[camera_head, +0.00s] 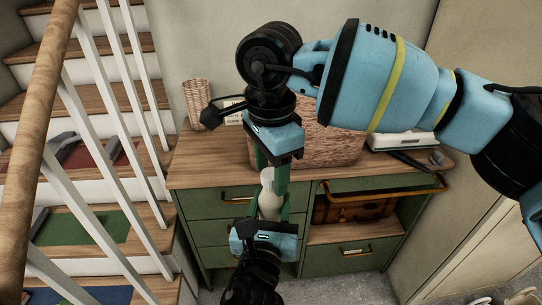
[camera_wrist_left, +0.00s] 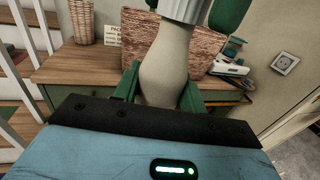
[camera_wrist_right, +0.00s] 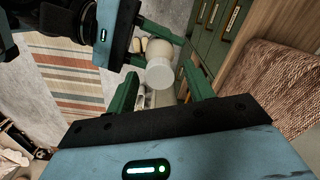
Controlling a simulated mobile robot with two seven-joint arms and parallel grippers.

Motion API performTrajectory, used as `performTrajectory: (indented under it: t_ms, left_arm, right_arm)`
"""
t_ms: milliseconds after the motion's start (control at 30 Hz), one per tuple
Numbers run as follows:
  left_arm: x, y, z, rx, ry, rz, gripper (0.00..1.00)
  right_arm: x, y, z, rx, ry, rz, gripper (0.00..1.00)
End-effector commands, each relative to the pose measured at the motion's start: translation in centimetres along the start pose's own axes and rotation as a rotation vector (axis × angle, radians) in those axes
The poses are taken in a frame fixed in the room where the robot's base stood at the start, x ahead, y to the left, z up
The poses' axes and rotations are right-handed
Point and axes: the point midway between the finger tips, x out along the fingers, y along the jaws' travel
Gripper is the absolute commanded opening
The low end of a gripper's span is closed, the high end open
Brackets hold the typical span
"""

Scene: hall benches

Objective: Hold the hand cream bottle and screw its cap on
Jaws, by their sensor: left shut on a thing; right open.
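The hand cream bottle (camera_head: 270,207) is pale cream and stands roughly upright in the air in front of the green cabinet. My left gripper (camera_wrist_left: 162,85) is shut on its body from below, a green finger on each side. The white ribbed cap (camera_wrist_left: 185,9) sits at the bottle's top in the left wrist view; whether it is seated tight I cannot tell. My right gripper (camera_head: 270,178) comes down from above, open, with its fingers on either side of the cap. In the right wrist view the cap's round top (camera_wrist_right: 160,73) lies between those fingers, with gaps visible.
Behind is a green cabinet (camera_head: 212,203) with a wooden top. On it stand a wicker box (camera_head: 325,145), a wicker cup (camera_head: 197,105) and a white device (camera_head: 400,140). A brown suitcase (camera_head: 350,208) lies in its open shelf. A stair railing (camera_head: 40,110) runs along the left.

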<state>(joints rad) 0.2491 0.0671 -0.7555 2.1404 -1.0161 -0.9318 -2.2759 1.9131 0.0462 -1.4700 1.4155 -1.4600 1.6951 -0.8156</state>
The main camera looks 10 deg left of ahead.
Motion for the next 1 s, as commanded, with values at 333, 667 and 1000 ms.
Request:
performTrajectory:
  t_ms: [333,667,1000]
  left_arm:
    - [0.0,0.0,0.06,0.0,-0.001,0.0,0.0]
    - [0.0,0.0,0.06,0.0,-0.001,0.0,0.0]
    - [-0.01,-0.01,0.06,0.0,-0.001,0.0,0.0]
  right_arm:
    - [0.04,0.0,-0.02,0.0,0.0,0.0,0.42]
    - [0.02,0.0,-0.02,0.0,0.001,-0.001,0.05]
    - [0.01,-0.01,-0.03,0.084,0.001,-0.001,0.04]
